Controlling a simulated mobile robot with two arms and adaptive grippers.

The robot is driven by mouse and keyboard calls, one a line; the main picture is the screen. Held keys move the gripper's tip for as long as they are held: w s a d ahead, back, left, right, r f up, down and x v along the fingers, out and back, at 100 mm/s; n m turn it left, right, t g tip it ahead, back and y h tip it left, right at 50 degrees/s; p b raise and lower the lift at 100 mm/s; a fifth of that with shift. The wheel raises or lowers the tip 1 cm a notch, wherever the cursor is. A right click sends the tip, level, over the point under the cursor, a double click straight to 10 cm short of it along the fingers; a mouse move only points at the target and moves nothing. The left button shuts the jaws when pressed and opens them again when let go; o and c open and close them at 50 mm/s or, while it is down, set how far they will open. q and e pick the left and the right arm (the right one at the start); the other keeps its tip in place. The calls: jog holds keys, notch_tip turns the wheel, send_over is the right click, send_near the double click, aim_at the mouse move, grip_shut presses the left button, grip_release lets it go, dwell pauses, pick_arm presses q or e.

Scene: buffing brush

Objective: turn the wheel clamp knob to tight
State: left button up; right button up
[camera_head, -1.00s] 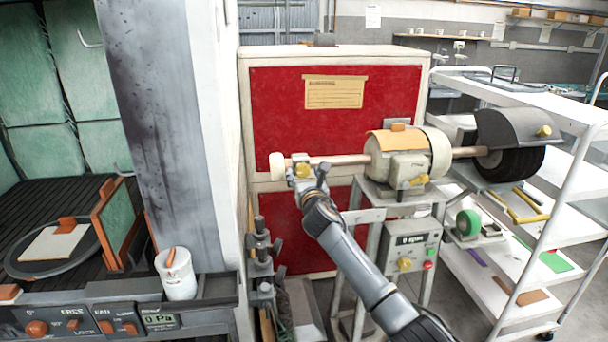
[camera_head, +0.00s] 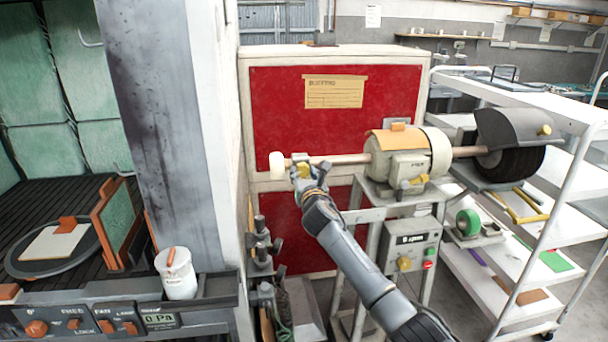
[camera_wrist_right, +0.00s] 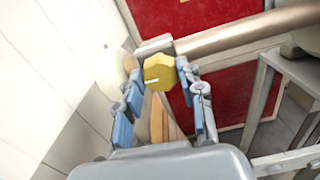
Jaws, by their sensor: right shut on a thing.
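The yellow wheel clamp knob (camera_head: 303,171) sits near the left end of the buffing machine's horizontal shaft (camera_head: 335,160), beside a pale wheel (camera_head: 277,165). In the wrist view the knob (camera_wrist_right: 159,73) is faceted, with a white pointer mark directed left. My right gripper (camera_head: 308,178) is at the knob from the front. In the wrist view its blue-padded fingers (camera_wrist_right: 160,80) are on both sides of the knob, shut on it. My left gripper is not in view.
The motor housing (camera_head: 408,152) stands on a metal stand to the right, above a control box (camera_head: 411,246) showing 0 rpm. A white shelf cart (camera_head: 540,100) is at the right. A grey pillar (camera_head: 155,140) is close on the left.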

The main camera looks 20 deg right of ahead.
jog(key=m, duration=0.4)
jog(key=shift+m, duration=0.3)
jog(key=m, duration=0.4)
jog(key=shift+f+b, duration=0.1)
jog(key=shift+b, duration=0.3)
jog(key=m+b, duration=0.1)
jog(key=m, duration=0.4)
jog(key=m+b, duration=0.1)
jog(key=m, duration=0.3)
jog(key=shift+f+m, duration=0.15)
jog(key=shift+m, duration=0.15)
jog(key=m+b, duration=0.1)
jog(key=m, duration=0.3)
jog(key=m+b, duration=0.1)
jog(key=m, duration=0.7)
jog(key=shift+f+m, duration=0.1)
jog(key=shift+m, duration=0.2)
jog(key=m, duration=0.4)
jog(key=shift+m, duration=0.5)
